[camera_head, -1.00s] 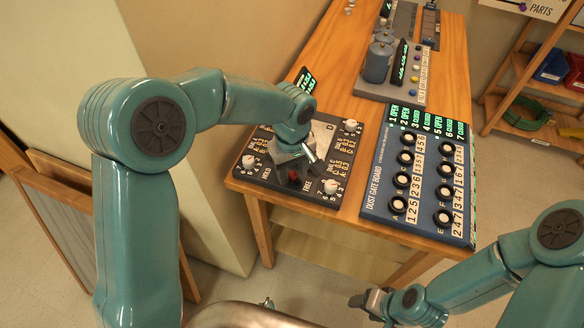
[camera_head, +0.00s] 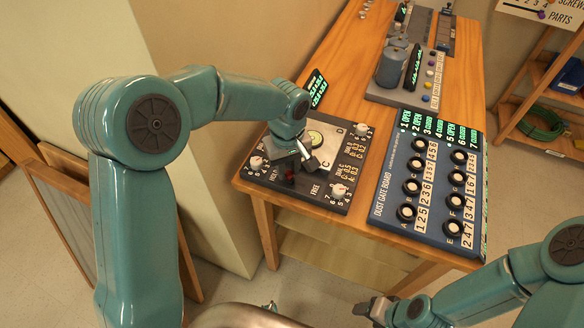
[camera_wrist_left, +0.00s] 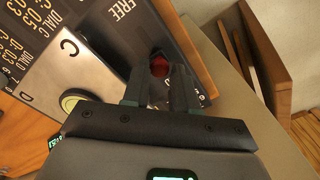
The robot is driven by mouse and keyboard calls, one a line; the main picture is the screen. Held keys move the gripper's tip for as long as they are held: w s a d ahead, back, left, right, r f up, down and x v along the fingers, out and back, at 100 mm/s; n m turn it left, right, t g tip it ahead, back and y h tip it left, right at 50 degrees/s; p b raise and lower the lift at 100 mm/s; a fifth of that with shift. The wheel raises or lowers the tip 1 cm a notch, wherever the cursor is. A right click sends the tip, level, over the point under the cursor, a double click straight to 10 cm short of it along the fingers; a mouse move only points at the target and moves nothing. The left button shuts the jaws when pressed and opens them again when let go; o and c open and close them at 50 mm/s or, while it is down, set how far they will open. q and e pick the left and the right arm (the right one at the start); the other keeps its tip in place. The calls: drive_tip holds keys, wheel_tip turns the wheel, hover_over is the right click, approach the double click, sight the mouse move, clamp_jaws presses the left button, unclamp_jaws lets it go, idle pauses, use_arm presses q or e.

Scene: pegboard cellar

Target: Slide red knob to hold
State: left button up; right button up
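The red knob (camera_head: 289,177) sits on the dark control panel (camera_head: 258,178) at the table's near left corner, between the HOLD lettering on its left and the FREE lettering on its right. My left gripper (camera_head: 300,168) reaches down to it from above. In the left wrist view the red knob (camera_wrist_left: 159,66) is between the two fingertips of my left gripper (camera_wrist_left: 160,82), which appear closed against its sides. The HOLD end of the slot is hidden there by the fingers. My right gripper (camera_head: 372,306) is low at the right, away from the table; its finger opening is unclear.
White dials (camera_head: 338,190) stand near the panel's corners. A blue dust gate board (camera_head: 380,215) with several black knobs lies to the right. A grey unit with a cylinder (camera_head: 391,68) stands farther back. Bare wood (camera_head: 350,88) lies behind the panel.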

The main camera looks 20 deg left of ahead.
sight(287, 173)
use_arm(q)
drive_tip(key=shift+o, duration=1.2)
drive_tip(key=shift+s+a+r, duration=0.1)
drive_tip(key=shift+a, duration=0.15)
drive_tip(key=shift+d, duration=0.2)
drive_tip(key=shift+r, duration=0.15)
wheel_tip(287, 173, up, 16)
drive_tip(key=shift+s+a, duration=0.1)
